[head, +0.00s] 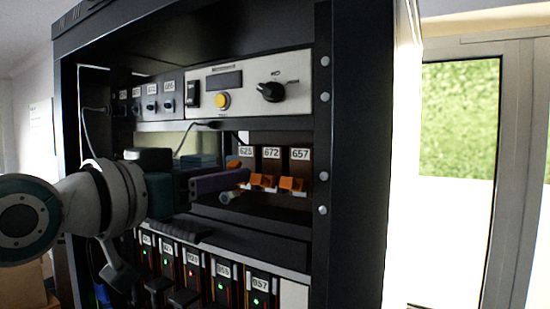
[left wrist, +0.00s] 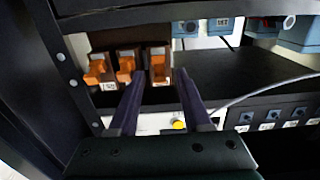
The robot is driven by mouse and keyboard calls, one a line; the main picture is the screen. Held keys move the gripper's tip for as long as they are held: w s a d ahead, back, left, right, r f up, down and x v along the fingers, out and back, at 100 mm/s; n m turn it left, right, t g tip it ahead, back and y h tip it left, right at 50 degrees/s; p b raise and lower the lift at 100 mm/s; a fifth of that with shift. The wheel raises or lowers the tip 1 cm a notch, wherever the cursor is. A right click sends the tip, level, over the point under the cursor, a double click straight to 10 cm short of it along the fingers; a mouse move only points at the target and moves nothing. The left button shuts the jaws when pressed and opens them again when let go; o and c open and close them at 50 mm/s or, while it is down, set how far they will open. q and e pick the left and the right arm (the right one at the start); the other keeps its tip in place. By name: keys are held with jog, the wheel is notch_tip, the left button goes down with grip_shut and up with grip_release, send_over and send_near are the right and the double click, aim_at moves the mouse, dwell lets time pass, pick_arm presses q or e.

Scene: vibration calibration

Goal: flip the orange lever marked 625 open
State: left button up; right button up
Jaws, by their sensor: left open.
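The orange lever marked 625 (left wrist: 158,73) is at the right end of a row of three in the left wrist view, which looks upside down. In the head view its label 625 (head: 246,152) shows, and my gripper covers much of the lever. The levers marked 672 (head: 263,182) and 657 (head: 291,185) are to its right there. My left gripper (head: 240,185) is open, with its purple fingers pointing at the 625 lever. In the left wrist view the fingertips (left wrist: 160,76) lie to either side of the lever's line; contact cannot be told. My right gripper is out of view.
A black rack (head: 350,150) frames the levers. Above them is a panel with a yellow button (head: 222,100) and a black knob (head: 271,91). Below is a row of dark modules with lit lamps (head: 257,285). A thin cable (left wrist: 262,90) crosses the shelf.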

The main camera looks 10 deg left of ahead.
pick_arm(q)
jog(key=shift+w+d, duration=0.25)
jog(key=shift+w, duration=0.35)
jog(key=shift+c, duration=0.4)
grip_shut()
